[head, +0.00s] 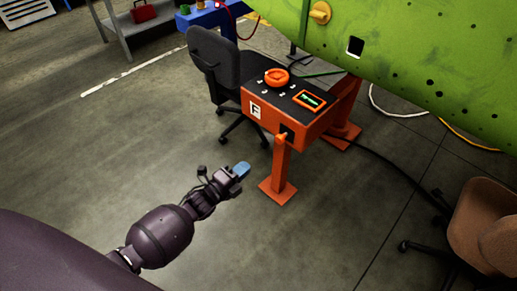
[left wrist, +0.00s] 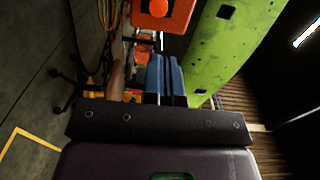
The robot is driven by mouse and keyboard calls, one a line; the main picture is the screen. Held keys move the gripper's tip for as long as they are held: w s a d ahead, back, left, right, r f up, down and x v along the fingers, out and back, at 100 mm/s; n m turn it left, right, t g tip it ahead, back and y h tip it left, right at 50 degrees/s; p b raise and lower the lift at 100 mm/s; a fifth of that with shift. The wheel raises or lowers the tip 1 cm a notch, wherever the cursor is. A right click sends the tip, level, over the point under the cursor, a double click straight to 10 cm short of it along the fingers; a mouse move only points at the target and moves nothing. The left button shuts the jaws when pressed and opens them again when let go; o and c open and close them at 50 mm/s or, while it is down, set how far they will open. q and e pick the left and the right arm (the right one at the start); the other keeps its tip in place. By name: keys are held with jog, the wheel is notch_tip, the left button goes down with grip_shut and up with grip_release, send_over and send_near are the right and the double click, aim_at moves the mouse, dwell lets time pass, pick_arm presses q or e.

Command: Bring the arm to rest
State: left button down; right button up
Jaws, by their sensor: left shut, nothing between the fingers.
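My left arm reaches in from the lower left of the head view. My left gripper (head: 241,170) has blue fingers and is shut with nothing between them. It is in the air over the floor, left of the orange stand's post in the picture and apart from it. In the left wrist view the blue fingers (left wrist: 165,80) lie side by side, pressed together. My right gripper does not show in either view.
An orange control stand (head: 265,108) with a dark top stands ahead. A black office chair (head: 215,65) is behind it. A green wing panel (head: 420,60) fills the upper right. A brown chair (head: 480,225) is at lower right. Floor around the gripper is clear.

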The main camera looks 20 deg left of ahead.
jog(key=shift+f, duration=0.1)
pick_arm(q)
jog(key=shift+s, duration=0.1)
jog(key=s+a+r+n+g+y+p, duration=0.1)
jog(key=s+r+n+g+y+p, duration=0.2)
jog(key=s+n, duration=0.7)
jog(key=s+a+r+n+g+y+p, duration=0.2)
jog(key=s+r+n+p, duration=0.6)
jog(key=s, duration=1.2)
jog(key=r+n+g+y, duration=0.1)
jog(key=n, duration=0.1)
jog(key=shift+s+n, duration=0.35)
jog(key=shift+n, duration=0.05)
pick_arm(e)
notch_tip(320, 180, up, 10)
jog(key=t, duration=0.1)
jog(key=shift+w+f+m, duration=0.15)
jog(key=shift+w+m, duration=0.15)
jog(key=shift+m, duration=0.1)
pick_arm(q)
jog(key=shift+r, duration=0.1)
